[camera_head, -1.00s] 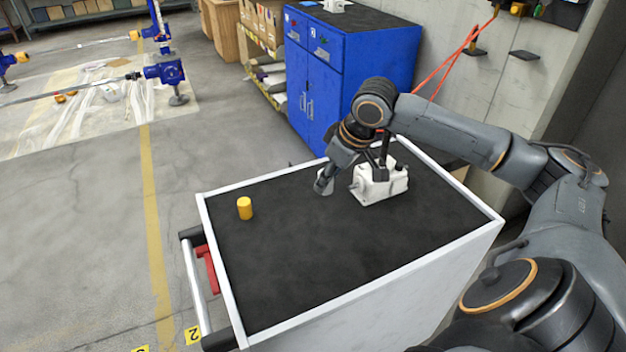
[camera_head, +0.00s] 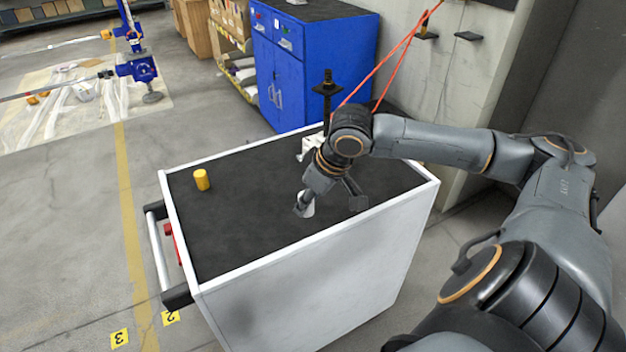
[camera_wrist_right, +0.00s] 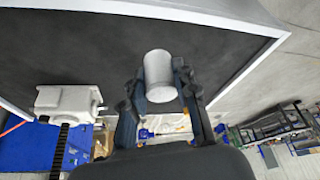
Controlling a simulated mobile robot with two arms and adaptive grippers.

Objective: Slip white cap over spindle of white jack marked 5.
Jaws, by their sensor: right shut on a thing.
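The white cap (camera_head: 308,204) is held in my right gripper (camera_head: 303,207), low over the black cart top near its front edge. In the right wrist view the cap (camera_wrist_right: 160,76) sits between the two fingers (camera_wrist_right: 160,92). A white jack (camera_head: 310,148) stands behind my wrist and is mostly hidden in the head view. Its dark upright spindle (camera_head: 326,100) rises above my arm. The right wrist view shows the jack body (camera_wrist_right: 66,100) and ribbed spindle (camera_wrist_right: 60,145) left of the gripper, apart from the cap. No number is readable on the jack. My left gripper is not in view.
A yellow cylinder (camera_head: 201,180) stands at the left of the cart top (camera_head: 235,215). The middle of the top is clear. A blue cabinet (camera_head: 300,65) stands behind the cart. Orange lines (camera_head: 390,65) run down the wall behind.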

